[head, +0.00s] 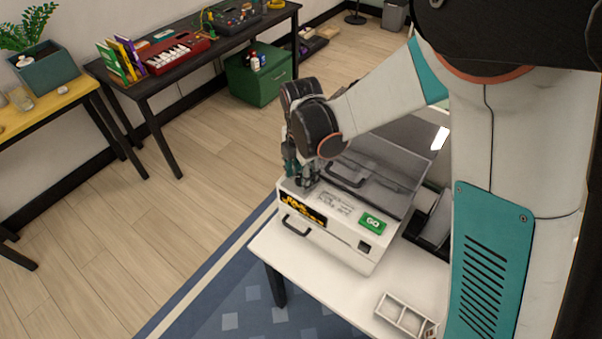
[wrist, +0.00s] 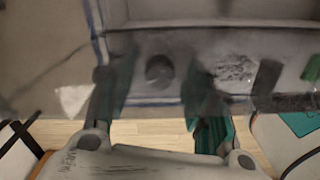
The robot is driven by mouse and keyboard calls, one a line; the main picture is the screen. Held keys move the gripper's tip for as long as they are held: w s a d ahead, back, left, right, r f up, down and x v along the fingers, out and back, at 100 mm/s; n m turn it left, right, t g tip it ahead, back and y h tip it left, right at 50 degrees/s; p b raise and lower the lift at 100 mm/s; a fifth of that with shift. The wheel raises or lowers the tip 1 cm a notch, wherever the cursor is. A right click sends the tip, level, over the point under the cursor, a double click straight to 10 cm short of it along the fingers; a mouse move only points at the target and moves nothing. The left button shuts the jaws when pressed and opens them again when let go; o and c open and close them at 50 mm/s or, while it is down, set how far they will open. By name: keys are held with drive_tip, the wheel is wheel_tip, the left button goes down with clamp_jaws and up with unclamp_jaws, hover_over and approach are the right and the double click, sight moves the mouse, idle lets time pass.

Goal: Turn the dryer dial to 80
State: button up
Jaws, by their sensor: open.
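The dryer appears to be the white boxy machine (head: 338,247) on the white table, with a clear lid, a front handle and a green GO label. My gripper (head: 308,188) is over its top left part, fingers pointing down. In the wrist view the two fingers of my gripper (wrist: 152,88) stand apart, with a round dark dial (wrist: 159,70) between them. Whether a finger touches the dial cannot be told. The dial is hidden behind my gripper in the head view. Its marks and setting cannot be read; the wrist picture is blurred.
The white table (head: 345,300) holds a small white divided tray (head: 402,316) at the front right. A dark bench (head: 215,45) with a red keyboard (head: 176,52) stands at the back. A green box (head: 258,75) is beneath it. Wooden floor is free at left.

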sight(301, 177)
wheel_tip(301, 177, up, 12)
idle(0.6)
